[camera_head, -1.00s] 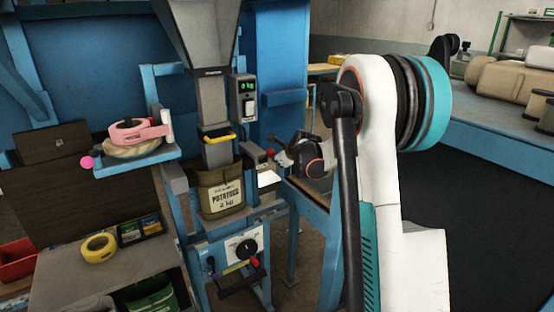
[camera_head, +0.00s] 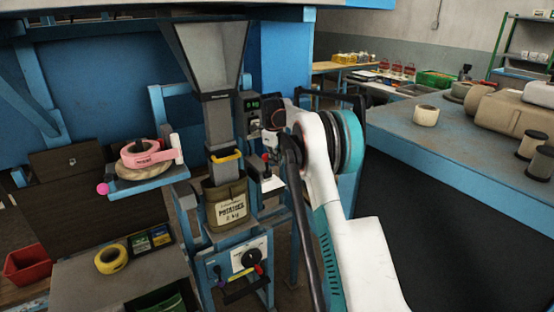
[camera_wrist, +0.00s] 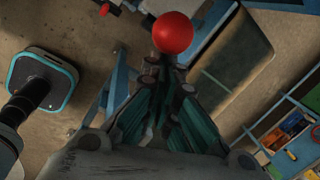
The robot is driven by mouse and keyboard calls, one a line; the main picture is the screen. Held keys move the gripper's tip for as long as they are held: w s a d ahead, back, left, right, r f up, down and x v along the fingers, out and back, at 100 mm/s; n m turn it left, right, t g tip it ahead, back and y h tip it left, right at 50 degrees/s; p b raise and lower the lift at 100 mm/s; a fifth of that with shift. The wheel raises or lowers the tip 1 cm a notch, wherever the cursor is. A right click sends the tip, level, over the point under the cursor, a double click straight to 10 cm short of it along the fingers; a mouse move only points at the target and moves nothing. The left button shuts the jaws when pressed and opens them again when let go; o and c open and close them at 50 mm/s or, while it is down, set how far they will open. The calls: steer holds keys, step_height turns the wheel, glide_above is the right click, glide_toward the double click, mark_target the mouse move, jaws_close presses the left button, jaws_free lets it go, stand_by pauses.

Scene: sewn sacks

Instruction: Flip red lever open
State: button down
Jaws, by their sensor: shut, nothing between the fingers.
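In the wrist view, a round red knob (camera_wrist: 172,33) sits just beyond my fingertips, close to them; I cannot tell if they touch. My gripper (camera_wrist: 168,82) is shut and empty, pointing down over the floor. In the head view, my gripper (camera_head: 271,150) is small and partly covered by my arm, beside the filling machine. A small red spot (camera_head: 265,157) next to it looks like the same knob. The lever's shaft is mostly hidden. A red-tipped handle (camera_head: 258,269) shows lower down, beside the dial.
A shelf with a pink tape roll (camera_head: 140,153) stands further left. A yellow roll (camera_head: 111,259) lies on the lower table. The blue bench (camera_head: 455,135) at right carries rolls and sacks.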

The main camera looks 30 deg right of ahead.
steer(key=shift+w+r, duration=0.25)
steer(key=shift+w, duration=0.1)
stand_by(0.4)
